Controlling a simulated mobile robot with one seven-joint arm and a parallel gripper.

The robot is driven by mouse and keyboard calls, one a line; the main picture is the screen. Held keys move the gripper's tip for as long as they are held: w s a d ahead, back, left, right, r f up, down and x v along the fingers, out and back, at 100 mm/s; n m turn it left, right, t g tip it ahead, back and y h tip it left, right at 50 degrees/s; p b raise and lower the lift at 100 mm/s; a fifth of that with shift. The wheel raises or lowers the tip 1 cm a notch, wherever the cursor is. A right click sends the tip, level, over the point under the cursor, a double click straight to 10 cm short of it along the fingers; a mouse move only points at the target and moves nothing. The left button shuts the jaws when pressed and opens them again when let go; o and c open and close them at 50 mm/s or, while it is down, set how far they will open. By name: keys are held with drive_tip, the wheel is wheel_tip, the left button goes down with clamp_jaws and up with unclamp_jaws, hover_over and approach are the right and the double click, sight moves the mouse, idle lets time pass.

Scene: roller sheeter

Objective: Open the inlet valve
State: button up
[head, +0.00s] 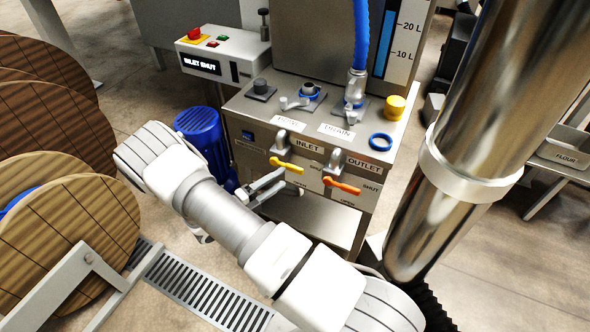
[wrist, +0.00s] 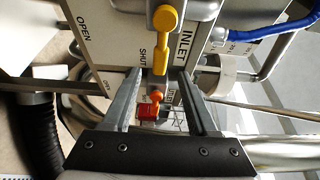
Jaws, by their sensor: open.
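The inlet valve's yellow lever (head: 287,165) is on the front panel of the steel cabinet, below the INLET label. It points right, and in the wrist view the yellow lever (wrist: 161,52) points down along the SHUT mark, with OPEN farther left. My gripper (head: 275,188) is open and empty in front of the panel, just below and left of the lever. In the wrist view, the lever's free end lies near the gap between my fingertips (wrist: 156,78). I cannot tell whether they touch it.
The outlet's orange lever (head: 341,186) is close on the right. A control box (head: 222,55) reads "INLET SHUT". A blue motor (head: 203,138) stands left of the cabinet. Wooden reels (head: 80,225) and a floor grate (head: 205,290) lie to the left. Blue hose (head: 361,35) rises above the cabinet.

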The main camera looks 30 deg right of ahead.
sight(293, 170)
drive_tip(key=x, duration=0.7)
clamp_jaws()
idle(1.3)
